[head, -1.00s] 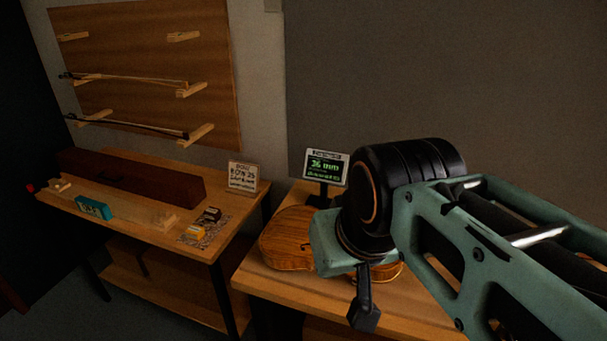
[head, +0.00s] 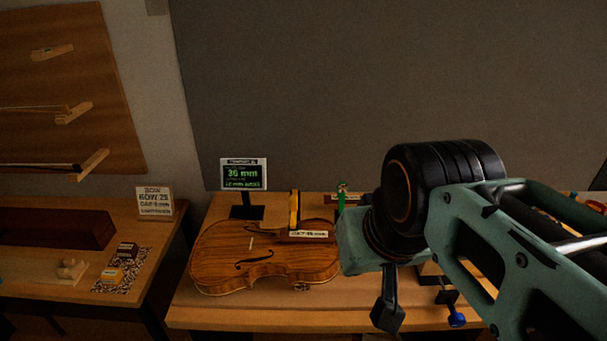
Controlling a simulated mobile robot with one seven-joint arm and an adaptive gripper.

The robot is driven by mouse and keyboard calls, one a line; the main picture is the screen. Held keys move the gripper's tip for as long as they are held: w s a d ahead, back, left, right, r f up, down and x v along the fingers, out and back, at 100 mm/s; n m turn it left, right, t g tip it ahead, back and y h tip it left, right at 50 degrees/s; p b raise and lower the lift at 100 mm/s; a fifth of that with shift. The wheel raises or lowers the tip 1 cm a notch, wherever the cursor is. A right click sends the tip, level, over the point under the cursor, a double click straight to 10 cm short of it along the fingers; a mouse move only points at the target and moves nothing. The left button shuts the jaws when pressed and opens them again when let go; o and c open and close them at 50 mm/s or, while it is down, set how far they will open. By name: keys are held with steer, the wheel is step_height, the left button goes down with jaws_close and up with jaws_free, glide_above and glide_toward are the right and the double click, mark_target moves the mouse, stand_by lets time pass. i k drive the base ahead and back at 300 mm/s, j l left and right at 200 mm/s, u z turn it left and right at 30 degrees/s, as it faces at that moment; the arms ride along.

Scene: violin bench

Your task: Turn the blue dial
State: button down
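A small blue knob (head: 457,320), the only blue dial-like part I see, sits low at the right by the bench's front edge, on a dark rod or bracket. My arm covers much of what lies around it. My gripper (head: 388,312) shows only as a dark finger-like tip hanging below my arm, left of the blue knob and apart from it in the picture. Its other finger is hidden, so its opening cannot be judged. A small display (head: 243,175) on a stand behind the violin reads about 36 mm in green.
A violin body (head: 262,255) lies on the bench (head: 245,315), left of my arm, with a yellow strip and a label at its right. A side table at left holds a dark box (head: 55,228), a sign (head: 156,202) and small boxes.

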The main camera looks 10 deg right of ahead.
mark_target(457, 321)
steer(key=z, duration=0.45)
steer(key=l+z, duration=0.15)
steer(key=z, duration=0.7)
steer(key=u, duration=1.8)
steer(key=z, duration=1.65)
